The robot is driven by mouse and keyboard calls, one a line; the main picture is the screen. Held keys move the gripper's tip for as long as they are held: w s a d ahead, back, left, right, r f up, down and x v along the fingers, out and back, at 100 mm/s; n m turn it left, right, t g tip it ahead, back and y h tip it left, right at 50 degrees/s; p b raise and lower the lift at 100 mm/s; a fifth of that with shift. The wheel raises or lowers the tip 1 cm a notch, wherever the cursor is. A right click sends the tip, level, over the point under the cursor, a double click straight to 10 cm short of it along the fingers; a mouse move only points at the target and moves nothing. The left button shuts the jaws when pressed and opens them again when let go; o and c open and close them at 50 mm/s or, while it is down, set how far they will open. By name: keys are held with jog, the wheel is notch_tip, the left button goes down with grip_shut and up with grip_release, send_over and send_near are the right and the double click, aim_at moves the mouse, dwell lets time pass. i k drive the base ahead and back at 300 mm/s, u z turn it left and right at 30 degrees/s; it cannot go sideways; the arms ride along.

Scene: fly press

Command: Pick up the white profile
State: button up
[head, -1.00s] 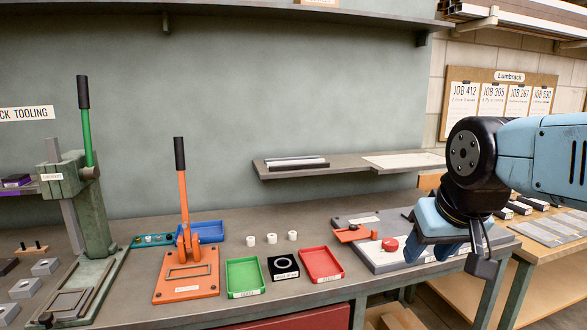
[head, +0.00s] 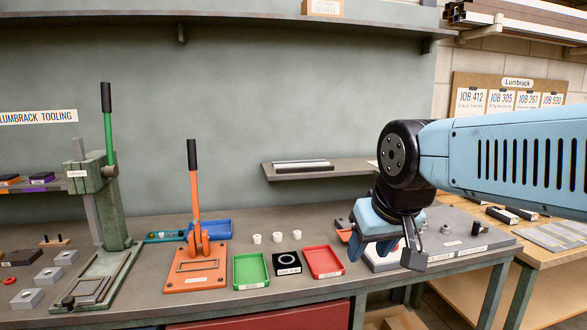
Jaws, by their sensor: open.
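A pale, whitish profile (head: 301,162) lies lengthwise on the small grey wall shelf (head: 290,177), with a dark bar (head: 304,168) along its front side. It is small in the head view, so I cannot tell whether it touches the dark bar. My gripper (head: 375,248) hangs fingers-down over the right part of the bench, to the right of and lower in the picture than the profile. The gripper is open, and I see nothing held in it. My arm covers the right part of the shelf and part of the grey plate on the bench.
The grey bench (head: 225,305) carries a green press (head: 110,205), an orange lever press (head: 195,265), a green tray (head: 250,270), a red tray (head: 323,262) and several white rings. Long profiles (head: 520,22) lie on a rack at upper right. A wooden table (head: 545,250) stands at right.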

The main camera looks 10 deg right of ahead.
aim_at(276, 166)
jog(key=u, duration=0.1)
jog(key=i, duration=1)
jog(key=z, duration=0.1)
